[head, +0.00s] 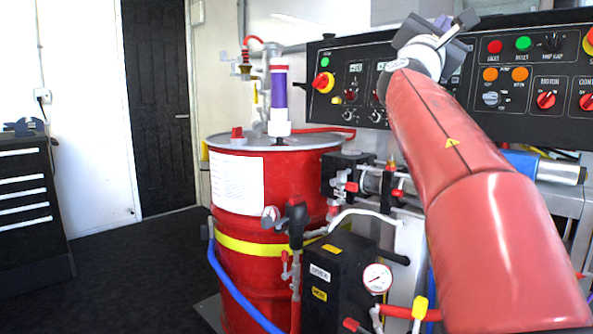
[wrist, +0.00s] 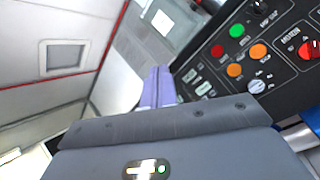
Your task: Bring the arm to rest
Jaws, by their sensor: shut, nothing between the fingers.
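My red arm rises from the lower right of the head view, and my gripper (head: 451,31) is at its upper end, in front of the black control panel (head: 550,110). The purple fingers show in the wrist view (wrist: 160,88), close together with nothing between them. The gripper points up and away from the robot, apart from the panel as far as I can tell. The panel's buttons and knobs also show at the right of the wrist view (wrist: 285,75). My arm hides part of the panel's middle.
A red drum (head: 235,265) with a yellow band stands left of the arm, with a pump tube (head: 279,95) on top. A black pump unit (head: 340,275) with a gauge (head: 377,278) stands in front. A tool cabinet (head: 30,210) is at far left. Dark floor between is clear.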

